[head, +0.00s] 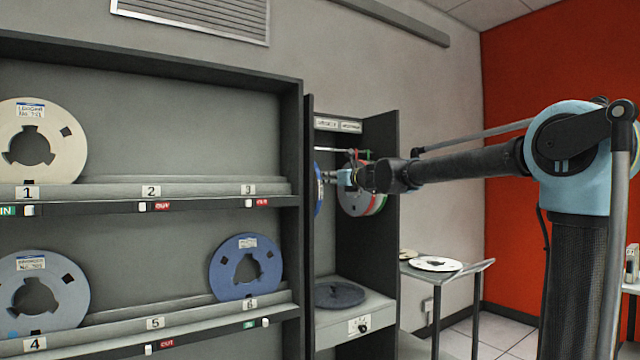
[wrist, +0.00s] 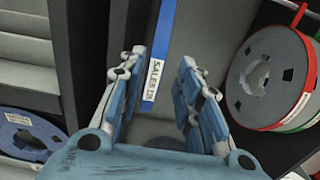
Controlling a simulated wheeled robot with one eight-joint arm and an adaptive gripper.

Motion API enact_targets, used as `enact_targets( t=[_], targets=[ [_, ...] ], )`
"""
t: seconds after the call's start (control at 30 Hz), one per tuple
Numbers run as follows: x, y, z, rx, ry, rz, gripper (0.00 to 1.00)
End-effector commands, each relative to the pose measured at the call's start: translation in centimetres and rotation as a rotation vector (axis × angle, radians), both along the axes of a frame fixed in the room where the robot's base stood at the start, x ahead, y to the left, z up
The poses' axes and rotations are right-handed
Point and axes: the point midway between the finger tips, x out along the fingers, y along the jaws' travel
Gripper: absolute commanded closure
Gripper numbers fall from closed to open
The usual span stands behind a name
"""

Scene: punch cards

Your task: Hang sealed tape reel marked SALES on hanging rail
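The SALES tape reel shows edge-on in the wrist view as a narrow blue band with a white label reading SALES (wrist: 158,60). In the head view its blue rim (head: 318,188) is upright at the left side of the open cabinet. My gripper (head: 329,177) is just right of it. In the wrist view my gripper (wrist: 158,92) has its fingers apart, with the lower end of the band between them, nearer the left finger; contact is unclear. The hanging rail (head: 335,150) runs across the upper cabinet. Whether the SALES reel hangs on it is hidden.
Grey reels with red and green bands (head: 360,200) hang at the cabinet's right; one is near my right finger (wrist: 268,78). A dark disc (head: 339,294) lies on the cabinet shelf below. A numbered rack (head: 120,205) holding several reels stands left. A side table (head: 470,268) holds a white reel.

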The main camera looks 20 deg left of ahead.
Motion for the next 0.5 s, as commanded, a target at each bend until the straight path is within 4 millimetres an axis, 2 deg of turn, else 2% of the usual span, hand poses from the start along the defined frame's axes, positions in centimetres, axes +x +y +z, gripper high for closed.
enact_targets(
  t=[0.5],
  targets=[
    [3.3,3.8,0.0,-0.001,-0.002,0.001,0.68]
  ],
)
